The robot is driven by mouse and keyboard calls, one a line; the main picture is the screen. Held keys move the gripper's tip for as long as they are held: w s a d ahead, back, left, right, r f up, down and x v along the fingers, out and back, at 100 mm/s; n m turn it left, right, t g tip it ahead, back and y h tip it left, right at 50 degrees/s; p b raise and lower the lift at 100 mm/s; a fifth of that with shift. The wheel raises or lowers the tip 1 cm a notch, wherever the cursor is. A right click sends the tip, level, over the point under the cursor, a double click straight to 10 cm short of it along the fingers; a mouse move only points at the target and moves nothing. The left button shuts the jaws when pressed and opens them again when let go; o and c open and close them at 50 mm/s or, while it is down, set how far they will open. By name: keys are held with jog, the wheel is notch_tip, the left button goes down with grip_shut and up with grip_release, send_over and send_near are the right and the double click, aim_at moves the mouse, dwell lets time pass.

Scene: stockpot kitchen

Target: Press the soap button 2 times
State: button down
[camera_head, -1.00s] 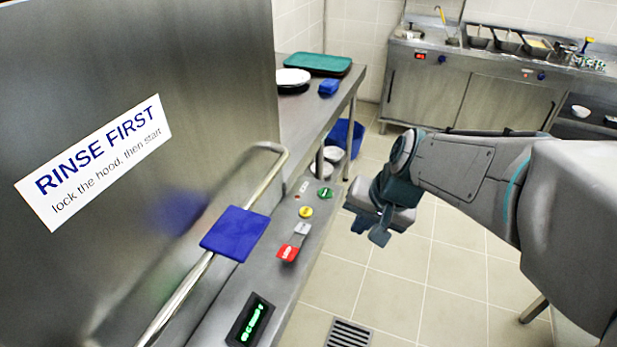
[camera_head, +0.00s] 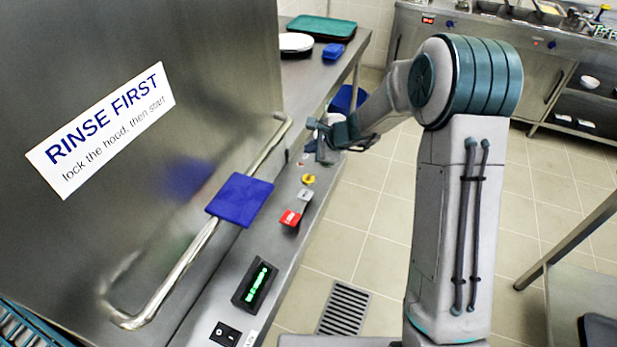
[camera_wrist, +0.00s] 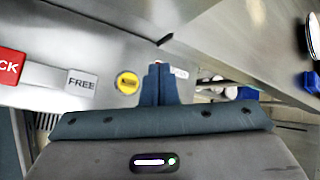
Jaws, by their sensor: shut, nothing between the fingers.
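The control panel (camera_head: 283,240) runs along the front of the steel machine. It carries a yellow round button (camera_head: 308,179), which also shows in the wrist view (camera_wrist: 128,83). In the wrist view a small red spot (camera_wrist: 158,62) shows just past my fingertips, with a small white label (camera_wrist: 180,72) beside it. I cannot read which button is marked soap. My gripper (camera_head: 319,155) is shut and empty, over the far end of the panel beyond the yellow button. It also shows in the wrist view (camera_wrist: 157,75); I cannot tell whether it touches the panel.
A red and grey lock/free switch (camera_head: 296,207) and a green-lit display (camera_head: 254,285) sit nearer on the panel. The hood handle (camera_head: 185,262) with a blue pad (camera_head: 240,199) runs alongside. A counter with a green tray (camera_head: 322,27) stands beyond.

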dwell(0.3)
jog(key=b, duration=0.6)
send_over(312, 180)
notch_tip(312, 180, down, 8)
jog(key=shift+w+r, duration=0.1)
jog(key=shift+r, duration=0.05)
jog(key=shift+f+b, duration=0.55)
jog(key=shift+b, duration=0.3)
jog(key=shift+f, duration=0.1)
dwell(0.9)
jog(key=shift+f+b, duration=0.3)
jog(key=shift+b, duration=0.3)
jog(key=shift+f+b, duration=0.5)
jog(key=shift+b, duration=0.1)
dwell(0.5)
dwell(0.3)
jog(key=shift+r+p, duration=0.65)
jog(key=shift+r, duration=0.25)
jog(key=shift+r, duration=0.15)
